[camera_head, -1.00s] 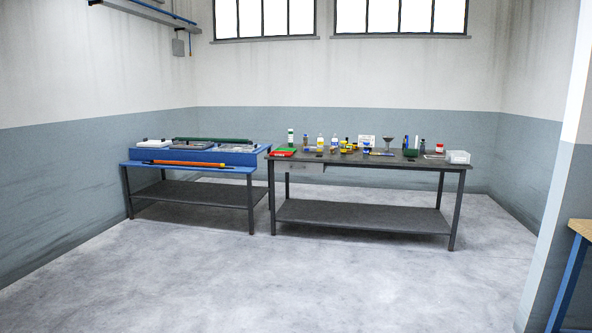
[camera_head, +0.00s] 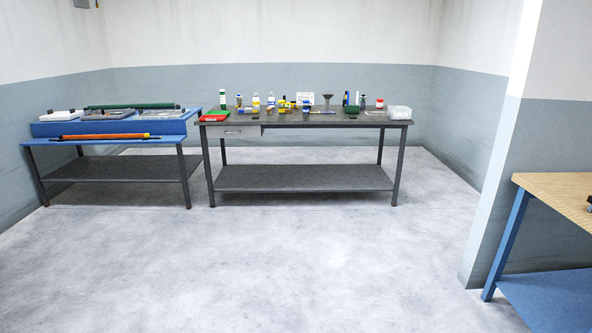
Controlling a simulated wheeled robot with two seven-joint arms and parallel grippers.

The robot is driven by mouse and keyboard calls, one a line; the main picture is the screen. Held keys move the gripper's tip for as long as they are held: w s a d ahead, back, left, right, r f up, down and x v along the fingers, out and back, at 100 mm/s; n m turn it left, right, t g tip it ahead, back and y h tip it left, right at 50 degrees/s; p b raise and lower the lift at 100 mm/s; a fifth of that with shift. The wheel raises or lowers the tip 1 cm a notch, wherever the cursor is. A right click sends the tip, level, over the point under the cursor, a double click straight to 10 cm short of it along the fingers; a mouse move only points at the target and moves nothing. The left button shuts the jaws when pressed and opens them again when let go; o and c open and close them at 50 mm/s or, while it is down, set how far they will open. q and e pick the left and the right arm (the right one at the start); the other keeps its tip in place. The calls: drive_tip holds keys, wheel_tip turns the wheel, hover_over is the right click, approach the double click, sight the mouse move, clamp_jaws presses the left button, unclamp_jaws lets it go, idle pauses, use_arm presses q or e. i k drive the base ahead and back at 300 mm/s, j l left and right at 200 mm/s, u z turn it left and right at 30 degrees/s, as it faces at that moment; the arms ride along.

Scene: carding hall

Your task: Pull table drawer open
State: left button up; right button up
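The grey metal table (camera_head: 350,122) stands against the back wall, across open floor from me. Its drawer (camera_head: 236,131) is a light grey front under the left part of the tabletop. The drawer looks shut, with a small dark handle on its face that is too small to make out well. Bottles, jars, a funnel, a red and green tray (camera_head: 214,116) and a clear box (camera_head: 399,112) stand on the tabletop. Neither of my grippers shows in the head view.
A blue bench (camera_head: 110,140) with trays and orange rods stands just left of the table. A wood-topped bench with blue legs (camera_head: 507,240) stands at the right, by a projecting wall corner (camera_head: 490,190). The floor (camera_head: 270,260) before the table is clear.

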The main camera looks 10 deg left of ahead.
sight(212, 131)
drive_tip(key=i+j+u, duration=0.3)
drive_tip(key=i, duration=0.75)
drive_tip(key=i+u, duration=0.3)
drive_tip(key=i, duration=3.35)
